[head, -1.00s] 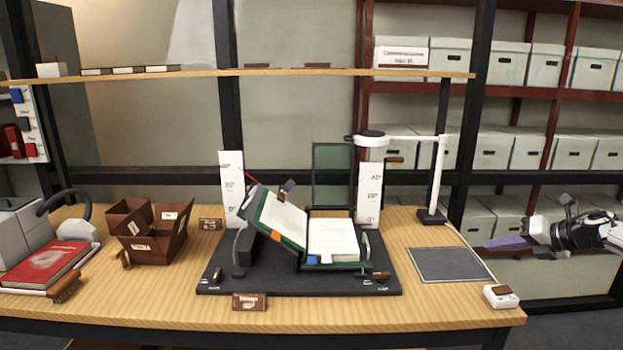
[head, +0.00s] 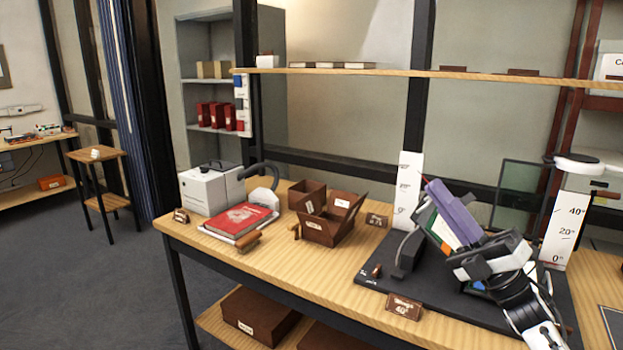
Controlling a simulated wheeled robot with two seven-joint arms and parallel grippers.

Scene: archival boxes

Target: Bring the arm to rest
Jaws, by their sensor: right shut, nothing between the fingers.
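I cannot tell whether the fingers touch the book. My left gripper is not in view.
The wooden table (head: 300,262) holds a red book (head: 240,217), brown open boxes (head: 325,230), a grey-white device (head: 210,188) and a white angle scale (head: 565,230). A shelf (head: 420,78) runs above the table. The floor at the left front is clear.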

